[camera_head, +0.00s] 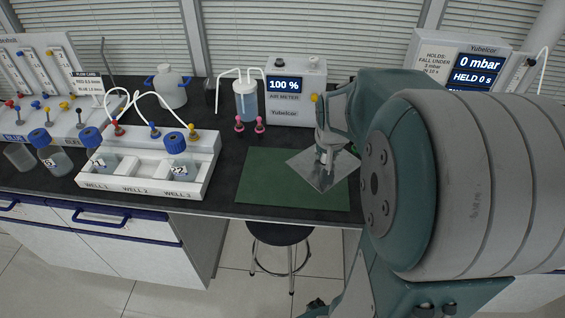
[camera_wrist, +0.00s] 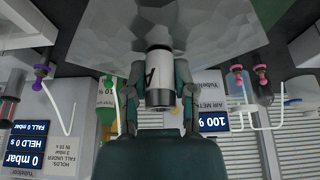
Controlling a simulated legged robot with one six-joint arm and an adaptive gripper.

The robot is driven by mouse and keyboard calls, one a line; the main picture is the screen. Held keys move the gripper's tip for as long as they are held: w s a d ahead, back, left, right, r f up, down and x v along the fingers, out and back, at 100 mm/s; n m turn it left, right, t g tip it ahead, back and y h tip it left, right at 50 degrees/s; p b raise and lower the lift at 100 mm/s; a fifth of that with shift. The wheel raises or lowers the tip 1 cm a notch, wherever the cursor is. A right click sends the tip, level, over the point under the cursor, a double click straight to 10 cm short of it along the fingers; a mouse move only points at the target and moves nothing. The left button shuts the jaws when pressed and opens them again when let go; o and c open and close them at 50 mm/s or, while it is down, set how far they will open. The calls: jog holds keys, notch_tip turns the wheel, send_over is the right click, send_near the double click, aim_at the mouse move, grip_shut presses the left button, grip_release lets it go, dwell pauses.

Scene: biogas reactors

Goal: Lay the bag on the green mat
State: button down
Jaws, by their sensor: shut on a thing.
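The bag (camera_head: 312,172) is a flat, silvery, shiny sheet in the head view. It hangs over the right part of the green mat (camera_head: 265,190), slightly tilted; I cannot tell whether it touches the mat. My gripper (camera_head: 329,150) is above the bag. In the wrist view the fingers of my gripper (camera_wrist: 160,82) are shut around a white and grey cylindrical neck marked "A". The bag (camera_wrist: 220,32) spreads out beyond that neck across the top of the wrist view. My arm hides the area right of the mat.
An air meter (camera_head: 297,90) stands behind the mat, with a bubbling bottle (camera_head: 246,101) and two pink-topped fittings beside it. A white well rack (camera_head: 150,178) with bottles stands left. A pressure panel (camera_head: 462,65) is at the back right. The mat's left part is bare.

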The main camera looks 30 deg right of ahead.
jog(key=w+a+f, duration=0.3)
jog(key=w+f, duration=0.1)
jog(key=w, duration=0.4)
send_over(282, 171)
jog(key=s, duration=0.1)
jog(key=f, duration=0.5)
jog(key=shift+s+a+f, duration=0.15)
jog(key=shift+a+f, duration=0.1)
jog(key=shift+a, duration=0.15)
jog(key=shift+w+f, duration=0.2)
jog(key=shift+f, duration=1.55)
jog(key=shift+c, duration=2.2)
grip_release()
jog(key=shift+f, duration=0.15)
